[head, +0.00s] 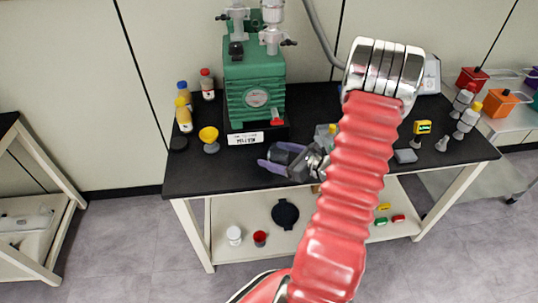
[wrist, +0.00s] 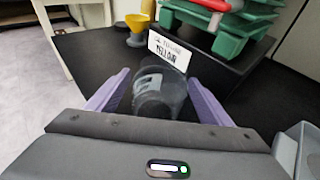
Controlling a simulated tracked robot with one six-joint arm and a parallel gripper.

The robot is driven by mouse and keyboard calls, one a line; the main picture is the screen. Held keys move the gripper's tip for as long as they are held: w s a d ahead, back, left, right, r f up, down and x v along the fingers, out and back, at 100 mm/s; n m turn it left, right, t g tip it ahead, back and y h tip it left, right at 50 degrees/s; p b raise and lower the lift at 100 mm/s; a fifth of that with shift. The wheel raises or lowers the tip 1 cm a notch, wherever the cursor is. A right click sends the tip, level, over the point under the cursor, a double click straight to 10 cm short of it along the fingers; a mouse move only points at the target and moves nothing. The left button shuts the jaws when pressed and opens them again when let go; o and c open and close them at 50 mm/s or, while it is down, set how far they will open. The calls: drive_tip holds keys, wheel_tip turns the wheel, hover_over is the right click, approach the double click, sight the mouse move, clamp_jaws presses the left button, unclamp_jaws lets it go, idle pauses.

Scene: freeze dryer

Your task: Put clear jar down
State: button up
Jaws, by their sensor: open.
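My gripper is open around the jar. It appears to stand on the black worktop, though its base is partly hidden by the gripper body. In the head view my gripper (head: 273,158) is low over the front of the black worktop (head: 215,178), and the jar there is hard to make out.
A green machine (head: 254,85) with a white label plate (head: 245,138) stands just behind. A yellow funnel (head: 209,136) and several bottles are to the left. My red arm hides part of the worktop's right side. A lower shelf (head: 335,235) holds small items.

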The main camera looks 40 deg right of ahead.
drive_tip(key=v, duration=0.9)
drive_tip(key=shift+s+r, duration=0.1)
drive_tip(key=shift+s, duration=0.1)
drive_tip(key=shift+s, duration=0.1)
idle(0.5)
